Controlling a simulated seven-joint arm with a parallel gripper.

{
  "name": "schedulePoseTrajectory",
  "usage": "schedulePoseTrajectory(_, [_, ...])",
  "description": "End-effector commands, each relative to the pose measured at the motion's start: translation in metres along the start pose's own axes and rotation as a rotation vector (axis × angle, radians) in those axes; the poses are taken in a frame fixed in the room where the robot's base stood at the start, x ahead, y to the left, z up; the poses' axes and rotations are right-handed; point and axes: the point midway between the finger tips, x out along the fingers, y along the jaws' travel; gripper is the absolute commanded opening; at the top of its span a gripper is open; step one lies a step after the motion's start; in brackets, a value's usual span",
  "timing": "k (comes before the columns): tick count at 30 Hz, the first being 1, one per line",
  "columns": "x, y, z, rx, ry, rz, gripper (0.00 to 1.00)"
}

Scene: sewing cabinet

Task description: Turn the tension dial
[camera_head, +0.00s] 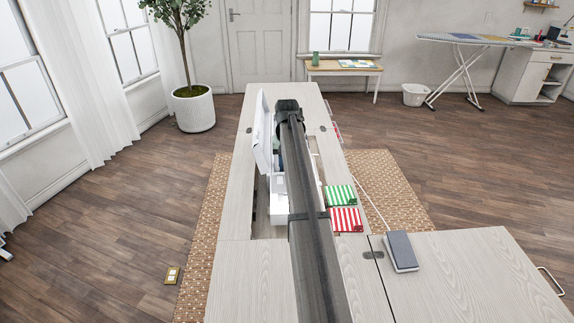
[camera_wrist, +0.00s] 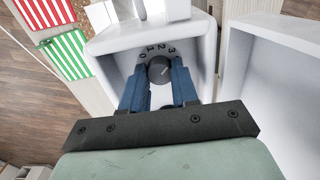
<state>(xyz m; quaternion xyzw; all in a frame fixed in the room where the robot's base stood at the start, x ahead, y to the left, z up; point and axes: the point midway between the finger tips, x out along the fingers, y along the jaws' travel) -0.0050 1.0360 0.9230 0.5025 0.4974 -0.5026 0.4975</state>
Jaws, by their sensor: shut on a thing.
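The tension dial (camera_wrist: 159,69) is a dark round knob on the white sewing machine, with numbers 0 to 3 printed in an arc above it in the wrist view. My gripper (camera_wrist: 159,83) has its two blue fingers on either side of the dial, shut on it. In the head view, the white sewing machine (camera_head: 279,207) sits in the cabinet opening, partly hidden behind my arm. The dial and my fingertips are hidden there by the arm.
Green striped (camera_head: 340,195) and red striped cloth (camera_head: 345,219) lie folded right of the machine. A dark grey box-like item (camera_head: 400,251) with a white cord rests on the cabinet's right leaf (camera_head: 470,275). A white raised panel (camera_head: 262,135) stands left of the machine.

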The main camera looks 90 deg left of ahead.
Motion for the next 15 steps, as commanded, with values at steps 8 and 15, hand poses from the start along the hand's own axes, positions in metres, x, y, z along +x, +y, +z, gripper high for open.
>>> schedulePoseTrajectory(8, [-0.0005,0.0,-0.0001,-0.012,0.0,0.0,0.0])
schedulePoseTrajectory(15, [-0.0005,0.0,-0.0001,-0.011,0.0,0.0,0.36])
